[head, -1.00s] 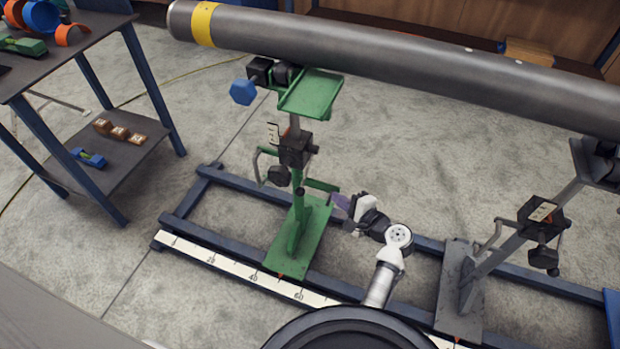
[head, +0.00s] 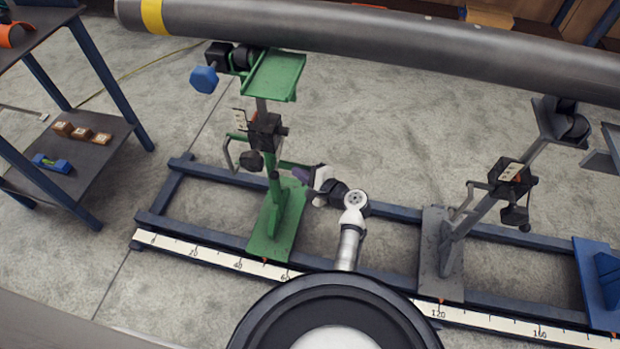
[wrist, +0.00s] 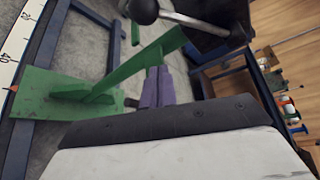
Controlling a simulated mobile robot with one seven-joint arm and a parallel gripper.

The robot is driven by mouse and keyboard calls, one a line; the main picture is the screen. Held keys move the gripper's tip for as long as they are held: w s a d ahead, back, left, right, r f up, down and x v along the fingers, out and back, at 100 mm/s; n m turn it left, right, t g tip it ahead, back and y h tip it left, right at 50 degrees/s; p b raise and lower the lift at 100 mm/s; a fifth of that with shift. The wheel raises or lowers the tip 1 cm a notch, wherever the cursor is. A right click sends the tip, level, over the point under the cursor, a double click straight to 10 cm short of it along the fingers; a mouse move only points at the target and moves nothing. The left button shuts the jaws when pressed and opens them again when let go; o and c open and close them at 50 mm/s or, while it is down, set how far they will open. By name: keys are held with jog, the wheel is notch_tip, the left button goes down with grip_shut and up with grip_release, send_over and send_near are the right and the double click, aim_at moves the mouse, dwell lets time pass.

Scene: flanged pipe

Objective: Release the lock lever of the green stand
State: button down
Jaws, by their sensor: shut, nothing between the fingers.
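The green stand (head: 277,222) stands upright on the blue rail frame, its top plate (head: 274,75) just below the pipe (head: 400,40). A black block (head: 266,132) sits on its post. A green bar (head: 290,165) juts right from the post. In the wrist view, a metal rod with a black ball knob (wrist: 143,10) extends from the black block; I cannot tell whether this is the lock lever. My gripper (head: 301,174) is right of the post, low and close to the green bar. Its purple fingers (wrist: 158,86) are shut and empty; contact is unclear.
A grey stand (head: 440,255) stands to the right on the same rails. A ruler strip (head: 200,255) runs along the front rail. A shelf table (head: 85,160) is at the left. Bare floor lies between the two stands.

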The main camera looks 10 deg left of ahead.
aim_at(279, 155)
jog(key=shift+s+a+r+p, duration=0.2)
jog(key=shift+s+a+p, duration=0.15)
jog(key=shift+a, duration=0.25)
jog(key=shift+s+a+r+p, duration=0.15)
jog(key=shift+s+a+p, duration=0.15)
jog(key=shift+a, duration=0.3)
jog(key=shift+s+a+r+p, duration=0.25)
jog(key=shift+s+a, duration=0.1)
jog(key=shift+a, duration=0.25)
jog(key=shift+r, duration=0.1)
